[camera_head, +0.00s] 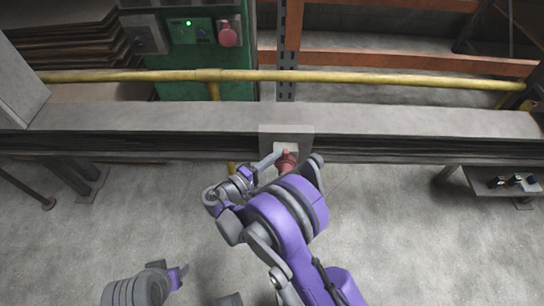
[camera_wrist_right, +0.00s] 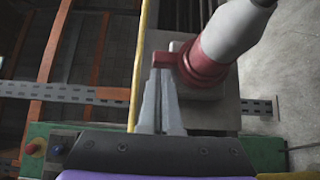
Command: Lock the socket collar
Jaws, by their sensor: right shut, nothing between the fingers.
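The red socket collar (camera_head: 286,161) sits on a pale plate on the front of the long grey bench. In the right wrist view the collar (camera_wrist_right: 203,66) is a red ring with a lug on its left side, around a pale grey plug body (camera_wrist_right: 236,36). My right gripper (camera_wrist_right: 161,72) is shut and empty. Its fingertips are at the lug, seemingly touching it; the exact contact is unclear. In the head view my right gripper (camera_head: 277,155) is just left of the collar, and my arm hides part of the socket.
A yellow pipe (camera_head: 370,79) runs above the bench (camera_head: 400,119). A green cabinet (camera_head: 204,60) with a red button stands behind it on the left. A low shelf (camera_head: 490,182) with small items is at the right. The floor in front is mostly clear.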

